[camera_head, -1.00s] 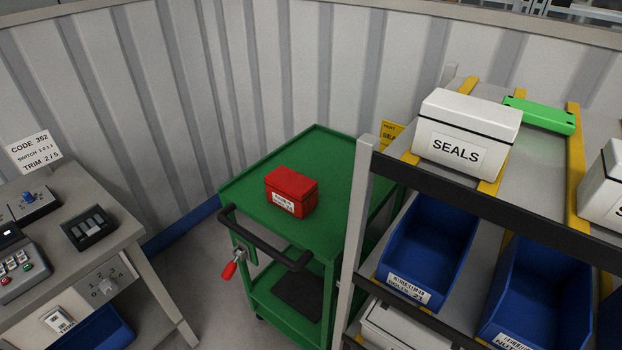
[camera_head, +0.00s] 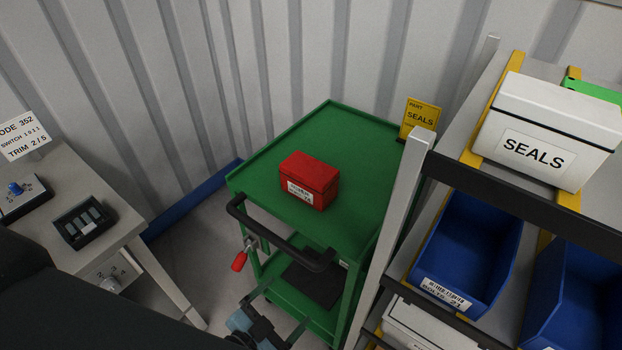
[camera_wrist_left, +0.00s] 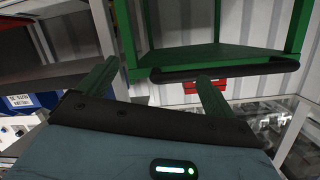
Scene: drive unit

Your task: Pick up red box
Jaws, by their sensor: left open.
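The red box (camera_head: 310,181), with a dark lid seam and a white label on its front, sits upright on the top of the green cart (camera_head: 345,138). My left gripper (camera_head: 281,308) is low in front of the cart, below its black handle, apart from the box and empty. In the left wrist view its two fingers are spread wide (camera_wrist_left: 157,71), with green cart parts beyond them. A small red part (camera_wrist_left: 205,86) shows behind one fingertip there; I cannot tell whether it is the box or the cart's lever. My right gripper is not in view.
The cart has a black handle bar (camera_head: 275,235) and a red lever (camera_head: 239,262) at its front. A rack with a white SEALS box (camera_head: 545,130) and blue bins (camera_head: 468,245) stands close on the right. A control desk (camera_head: 120,205) is at left. The cart top around the box is clear.

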